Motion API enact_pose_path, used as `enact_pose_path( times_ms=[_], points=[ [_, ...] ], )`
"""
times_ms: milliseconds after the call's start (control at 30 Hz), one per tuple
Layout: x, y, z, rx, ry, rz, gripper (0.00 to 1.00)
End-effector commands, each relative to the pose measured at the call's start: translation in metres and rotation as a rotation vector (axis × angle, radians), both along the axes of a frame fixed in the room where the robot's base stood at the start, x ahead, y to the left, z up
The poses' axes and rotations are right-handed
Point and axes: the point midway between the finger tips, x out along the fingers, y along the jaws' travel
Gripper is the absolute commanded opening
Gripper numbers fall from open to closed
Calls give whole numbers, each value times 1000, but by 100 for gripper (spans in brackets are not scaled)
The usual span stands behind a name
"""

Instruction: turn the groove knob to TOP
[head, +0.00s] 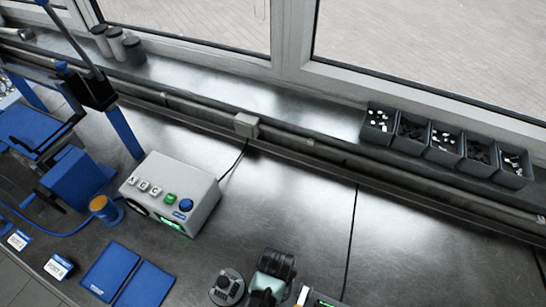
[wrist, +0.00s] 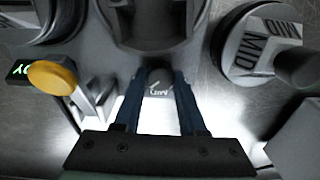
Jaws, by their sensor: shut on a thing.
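In the wrist view, the two dark blue fingers of my gripper (wrist: 158,80) point up the picture and are shut on a small grey knob (wrist: 158,92), which I take to be the groove knob. Light markings on it sit between the fingers, but I cannot read them for certain.
A yellow button (wrist: 51,77) and a green-lit display (wrist: 20,69) are left of the fingers. A round grey part (head: 228,286) stands beside my gripper. A grey control box (head: 205,205) is farther left; small bins (head: 443,158) line the back ledge.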

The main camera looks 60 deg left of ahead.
Motion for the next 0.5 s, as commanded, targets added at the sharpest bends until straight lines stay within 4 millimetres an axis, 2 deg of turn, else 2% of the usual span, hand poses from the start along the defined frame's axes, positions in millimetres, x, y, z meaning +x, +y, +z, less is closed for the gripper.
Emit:
enact_pose_path(
  times_ms=[200, 500],
  points=[
    [1, 1, 1, 3, -3, -103, 0],
    [2, 1, 1, 3, -3, -159, 0]
  ],
)
